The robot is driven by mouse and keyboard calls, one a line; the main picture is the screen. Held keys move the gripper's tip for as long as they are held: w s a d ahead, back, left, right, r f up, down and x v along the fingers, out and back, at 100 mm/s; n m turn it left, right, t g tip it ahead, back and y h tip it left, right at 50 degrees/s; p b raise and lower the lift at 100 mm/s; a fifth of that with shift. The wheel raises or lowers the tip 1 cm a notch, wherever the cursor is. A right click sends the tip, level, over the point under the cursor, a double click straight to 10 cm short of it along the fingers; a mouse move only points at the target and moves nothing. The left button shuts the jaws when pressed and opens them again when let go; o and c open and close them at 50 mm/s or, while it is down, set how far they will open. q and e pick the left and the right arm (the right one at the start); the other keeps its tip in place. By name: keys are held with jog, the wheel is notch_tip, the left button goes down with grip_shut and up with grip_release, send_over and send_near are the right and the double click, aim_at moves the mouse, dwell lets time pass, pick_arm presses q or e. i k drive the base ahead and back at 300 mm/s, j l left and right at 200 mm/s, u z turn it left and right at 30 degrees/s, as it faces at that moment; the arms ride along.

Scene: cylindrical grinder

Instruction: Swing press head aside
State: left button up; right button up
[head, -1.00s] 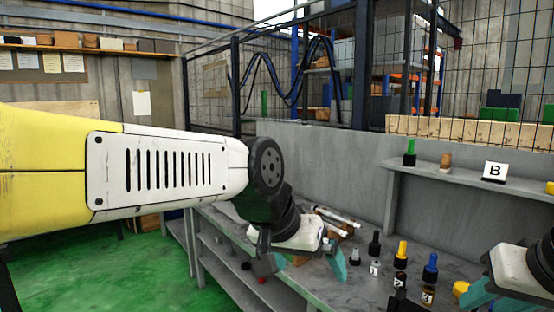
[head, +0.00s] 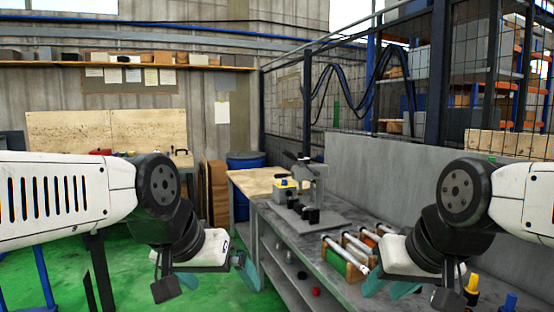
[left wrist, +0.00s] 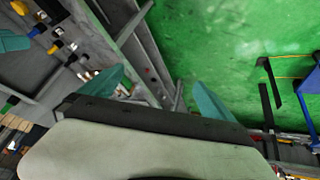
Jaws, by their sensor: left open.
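A small grey bench press (head: 312,185) with an upright column and a head arm at its top stands at the far end of the grey workbench. A yellow-topped grey block (head: 284,188) shows at its left side. My left gripper (head: 205,280) is open and empty over the green floor, left of the bench and nearer than the press. Its teal fingers stand apart in the left wrist view (left wrist: 157,95). My right gripper (head: 411,288) is over the near part of the bench, its fingers apart with nothing seen between them. Both grippers are well clear of the press.
A rack with white rollers (head: 346,262) lies on the workbench (head: 385,240) between the press and my right gripper. Small bottles with yellow and blue caps (head: 471,286) stand at the near right. A wooden-topped table (head: 262,183) and blue barrel (head: 245,160) stand beyond.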

aim_at(299, 174)
jog(key=i+j+u, duration=0.15)
jog(key=i, duration=0.3)
jog(key=i+j+u, duration=0.15)
jog(key=i+j, duration=0.2)
jog(key=i+j+u, duration=0.15)
jog(key=i, duration=0.45)
jog(key=i+u, duration=0.1)
jog(key=i, duration=0.3)
jog(key=i+l+u, duration=0.1)
jog(key=i, duration=0.3)
jog(key=i+l+u, duration=0.1)
jog(key=i, duration=0.3)
jog(key=l, duration=0.35)
